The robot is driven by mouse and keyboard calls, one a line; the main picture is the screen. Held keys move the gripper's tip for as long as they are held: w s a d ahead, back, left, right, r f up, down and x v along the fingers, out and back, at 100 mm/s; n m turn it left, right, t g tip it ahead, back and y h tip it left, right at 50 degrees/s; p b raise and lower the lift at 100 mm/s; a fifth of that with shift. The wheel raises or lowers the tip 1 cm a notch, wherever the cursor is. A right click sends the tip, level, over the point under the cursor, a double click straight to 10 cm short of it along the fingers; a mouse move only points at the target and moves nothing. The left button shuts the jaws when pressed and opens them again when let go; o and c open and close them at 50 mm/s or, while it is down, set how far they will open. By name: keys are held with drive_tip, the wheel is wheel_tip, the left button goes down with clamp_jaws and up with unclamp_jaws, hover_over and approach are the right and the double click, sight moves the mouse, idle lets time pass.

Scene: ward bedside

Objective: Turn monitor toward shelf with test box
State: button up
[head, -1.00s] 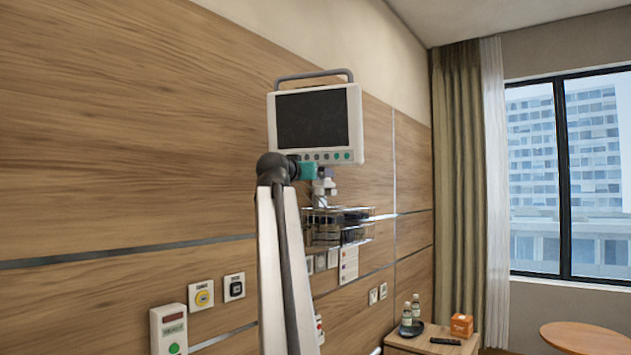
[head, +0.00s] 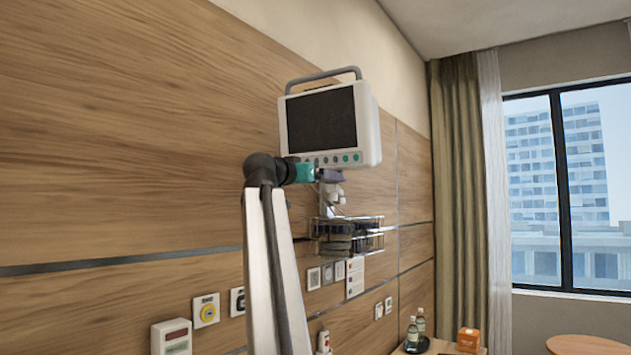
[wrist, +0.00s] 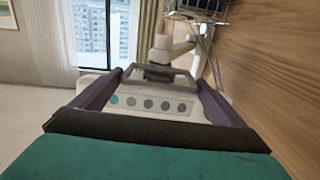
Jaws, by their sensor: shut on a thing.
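The monitor (head: 322,119), white with a dark screen and a grey top handle, stands on a wall arm above a wire shelf (head: 362,238). Its screen faces left of the window, and its right side shows. My gripper (head: 333,175) is at the monitor's lower edge. The exact contact is partly hidden. An orange box (head: 468,340) stands on the bedside cabinet; I cannot tell whether it is the test box.
The wood-panelled wall (head: 130,130) is close on the left, with switches and a white wall device (head: 171,338) low down. Dark items lie in the wire shelf. Bottles (head: 416,327) stand beside the orange box. A curtain (head: 459,190) and window are at the right; the space before them is open.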

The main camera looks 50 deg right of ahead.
drive_tip(key=o, duration=1.2)
drive_tip(key=shift+s+d, duration=0.1)
drive_tip(key=shift+s, duration=0.05)
drive_tip(key=a+p, duration=0.2)
drive_tip(key=a, duration=0.2)
drive_tip(key=s+a+p, duration=0.1)
drive_tip(key=a, duration=0.4)
drive_tip(key=s+a+p, duration=0.1)
drive_tip(key=a+p, duration=0.1)
drive_tip(key=a, duration=0.2)
drive_tip(key=shift+s+a+p, duration=0.25)
drive_tip(key=shift+a+p, duration=0.05)
drive_tip(key=shift+f, duration=0.1)
